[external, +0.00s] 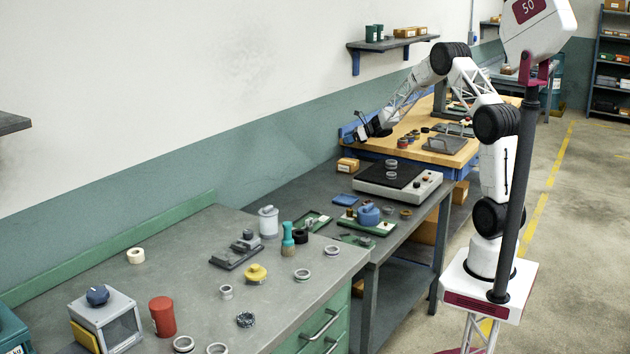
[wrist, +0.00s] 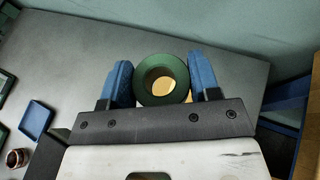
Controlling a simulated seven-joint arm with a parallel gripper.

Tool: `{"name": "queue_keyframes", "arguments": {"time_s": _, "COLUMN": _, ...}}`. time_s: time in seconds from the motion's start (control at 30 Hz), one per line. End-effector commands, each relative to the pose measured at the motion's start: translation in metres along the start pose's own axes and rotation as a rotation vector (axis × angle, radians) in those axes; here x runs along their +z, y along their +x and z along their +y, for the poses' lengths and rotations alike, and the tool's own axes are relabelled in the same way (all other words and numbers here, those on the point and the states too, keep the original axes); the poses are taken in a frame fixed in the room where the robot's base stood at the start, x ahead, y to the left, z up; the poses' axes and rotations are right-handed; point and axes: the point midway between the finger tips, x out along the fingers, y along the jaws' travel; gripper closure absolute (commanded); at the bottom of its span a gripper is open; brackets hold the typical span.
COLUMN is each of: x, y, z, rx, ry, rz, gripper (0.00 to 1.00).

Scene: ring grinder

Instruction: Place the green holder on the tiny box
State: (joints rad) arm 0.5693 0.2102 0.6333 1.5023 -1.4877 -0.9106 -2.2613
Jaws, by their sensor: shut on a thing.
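The green holder (wrist: 160,58) is a dark green ring held between the two blue fingers of my gripper (wrist: 160,80) in the wrist view. The tiny box (external: 347,165), small and orange-brown, sits on the far end of the grey bench in the external view. In the wrist view the box (wrist: 163,86) shows through the ring's hole and beside its lower right edge, beneath the ring. My gripper (external: 357,136) is above the box in the external view, with a visible gap between them. The holder is hard to make out there.
A grey device with a black top (external: 398,181) stands right of the box. A blue tray (external: 345,199) lies nearer the camera; it also shows in the wrist view (wrist: 36,119). A wooden-topped table (external: 450,150) stands behind. The wall runs along the left.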

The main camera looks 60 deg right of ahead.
Motion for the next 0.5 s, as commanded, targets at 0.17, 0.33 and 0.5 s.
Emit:
{"name": "queue_keyframes", "arguments": {"time_s": 0.17, "x": -0.024, "y": 0.010, "z": 0.000, "rx": 0.001, "ry": 0.002, "rz": 0.001, "gripper": 0.67}}
{"name": "queue_keyframes", "arguments": {"time_s": 0.33, "x": -0.043, "y": 0.018, "z": 0.000, "rx": 0.001, "ry": 0.001, "rz": 0.001, "gripper": 0.67}}
{"name": "queue_keyframes", "arguments": {"time_s": 0.5, "x": -0.049, "y": 0.020, "z": 0.000, "rx": 0.000, "ry": 0.000, "rz": 0.000, "gripper": 0.67}}
